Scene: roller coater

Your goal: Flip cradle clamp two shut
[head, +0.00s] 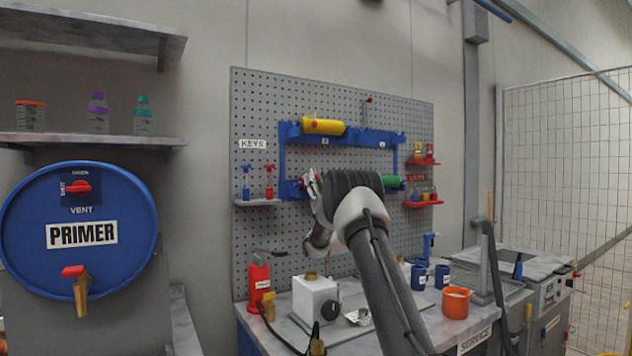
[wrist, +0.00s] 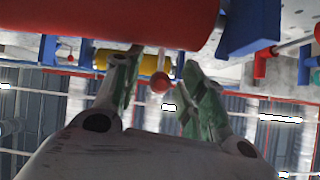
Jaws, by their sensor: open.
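The blue cradle rack (head: 360,134) hangs on the pegboard, with small unreadable labels. In the head view, a red-tipped lever (head: 369,100) stands up above its top bar. My gripper (head: 312,185) is in front of the rack's lower left, partly hidden by my arm. In the wrist view, my gripper (wrist: 163,62) is open, its green-padded fingers spread below a red roller (wrist: 110,18). A red ball knob (wrist: 160,82) on a thin stem shows between the fingers; I cannot tell whether they touch it. I cannot tell which clamp is number two.
A yellow roller (head: 323,126) lies in the top cradle and a green roller (head: 391,182) lower right. A key shelf (head: 257,201) and red shelves (head: 422,162) flank the rack. Below, the bench holds a white box (head: 316,300) and an orange pot (head: 456,302).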

